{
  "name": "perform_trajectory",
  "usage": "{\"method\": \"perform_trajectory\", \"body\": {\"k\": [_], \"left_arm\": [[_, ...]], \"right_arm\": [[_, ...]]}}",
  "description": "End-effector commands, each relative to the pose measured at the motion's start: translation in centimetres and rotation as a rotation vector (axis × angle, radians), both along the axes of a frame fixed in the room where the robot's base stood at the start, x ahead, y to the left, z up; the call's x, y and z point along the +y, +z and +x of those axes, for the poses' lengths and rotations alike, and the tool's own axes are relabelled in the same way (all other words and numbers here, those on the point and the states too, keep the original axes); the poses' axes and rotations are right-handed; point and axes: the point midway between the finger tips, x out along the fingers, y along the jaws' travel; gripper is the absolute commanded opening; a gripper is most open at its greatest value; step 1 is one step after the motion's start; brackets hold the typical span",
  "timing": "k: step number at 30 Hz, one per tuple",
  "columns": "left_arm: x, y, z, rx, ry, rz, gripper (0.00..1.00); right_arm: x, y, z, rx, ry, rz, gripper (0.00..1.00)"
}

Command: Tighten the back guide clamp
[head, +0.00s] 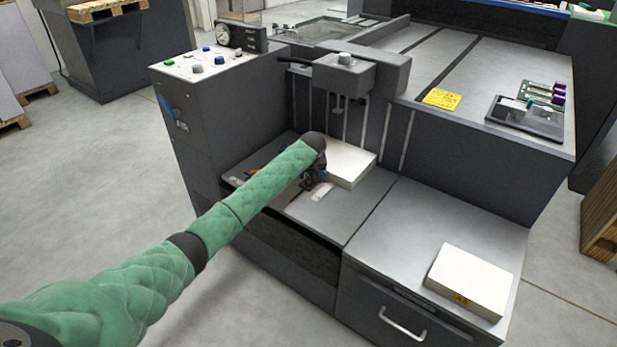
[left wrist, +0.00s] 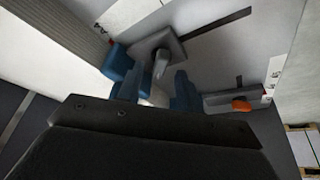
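In the left wrist view, a grey metal clamp piece (left wrist: 174,47) with a short stubby lever sits on a pale slotted surface. My left gripper (left wrist: 156,88) has its blue fingers apart, one on each side of the lever; I see no clear contact. In the head view my left gripper (head: 315,178) is low over the machine's feed table (head: 345,215), beside a white paper stack (head: 350,163). My forearm and hand hide the clamp there. A second grey guide block with an orange knob (left wrist: 241,105) is to the right in the wrist view. My right gripper is not in view.
The paper stack's edge (left wrist: 65,40) rises close to the gripper in the wrist view. The feeder head (head: 345,75) overhangs behind, and a control box (head: 205,65) stands left. Another white stack (head: 468,280) lies on the front right table, which is otherwise clear.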

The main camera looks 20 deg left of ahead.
Motion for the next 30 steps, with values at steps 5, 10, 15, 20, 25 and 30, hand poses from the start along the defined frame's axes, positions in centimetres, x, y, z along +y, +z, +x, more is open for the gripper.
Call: {"method": "perform_trajectory", "body": {"k": [5, 10, 15, 20, 25, 30], "left_arm": [[0.2, -1.3, 0.6, -0.001, 0.000, 0.000, 0.36], [0.3, -1.6, 0.7, -0.001, 0.000, 0.000, 0.36], [0.3, -1.6, 0.7, -0.001, 0.000, 0.000, 0.36], [0.3, -1.6, 0.7, -0.001, 0.000, 0.000, 0.05], [0.3, -1.6, 0.7, -0.001, -0.001, 0.000, 0.00], [0.3, -1.4, 0.6, -0.001, -0.021, -0.001, 0.00]], "right_arm": [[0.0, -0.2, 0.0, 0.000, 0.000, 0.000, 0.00], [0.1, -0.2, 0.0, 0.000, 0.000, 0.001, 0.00], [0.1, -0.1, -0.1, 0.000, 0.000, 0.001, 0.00], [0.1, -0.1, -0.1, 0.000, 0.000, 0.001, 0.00], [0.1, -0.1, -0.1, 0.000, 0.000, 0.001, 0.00], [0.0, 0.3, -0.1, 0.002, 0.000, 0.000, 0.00]]}}
